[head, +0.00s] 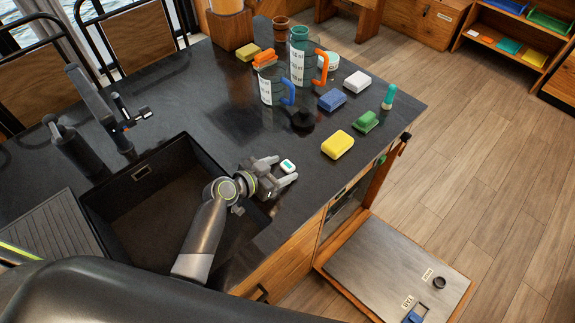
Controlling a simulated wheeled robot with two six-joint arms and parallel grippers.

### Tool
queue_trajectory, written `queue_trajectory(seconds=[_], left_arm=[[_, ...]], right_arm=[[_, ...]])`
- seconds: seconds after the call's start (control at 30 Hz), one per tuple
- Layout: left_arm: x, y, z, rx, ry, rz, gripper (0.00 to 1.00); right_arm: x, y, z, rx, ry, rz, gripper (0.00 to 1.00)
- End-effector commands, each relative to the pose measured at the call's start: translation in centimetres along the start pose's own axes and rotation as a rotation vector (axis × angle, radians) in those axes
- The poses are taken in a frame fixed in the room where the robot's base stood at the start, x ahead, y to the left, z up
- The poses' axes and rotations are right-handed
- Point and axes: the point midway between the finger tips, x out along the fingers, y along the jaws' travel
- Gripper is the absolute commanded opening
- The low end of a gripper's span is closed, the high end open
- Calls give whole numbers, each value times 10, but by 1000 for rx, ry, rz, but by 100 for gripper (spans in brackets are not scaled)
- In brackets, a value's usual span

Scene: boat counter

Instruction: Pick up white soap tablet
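A small white tablet with a green mark (288,166), which looks like the soap tablet, lies on the dark counter (215,105) near its front edge, right of the sink. The tablet sits between the fingertips. I cannot tell whether either finger touches it. My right gripper is not in view.
A black sink (135,205) lies left of the gripper. A yellow sponge (338,144), green block (366,121), blue sponge (332,99), white block (357,81) and jugs (304,62) stand farther back. An open door panel (395,265) juts out below the counter.

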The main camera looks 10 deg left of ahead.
Motion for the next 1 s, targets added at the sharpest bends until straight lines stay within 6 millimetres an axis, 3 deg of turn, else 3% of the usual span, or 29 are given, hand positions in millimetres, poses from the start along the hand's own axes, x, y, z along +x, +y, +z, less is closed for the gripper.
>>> queue_trajectory(seconds=[0.03, 0.33, 0.67, 1.0], left_arm=[[0, 0, 0, 0, 0, 0, 53], [0, 0, 0, 0, 0, 0, 14], [-2, 0, -6, 1, 1, 1, 14], [-23, 0, -56, 5, 4, 1, 14]], right_arm=[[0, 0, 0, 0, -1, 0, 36], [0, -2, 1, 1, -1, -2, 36], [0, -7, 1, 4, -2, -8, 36], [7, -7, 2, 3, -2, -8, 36]])
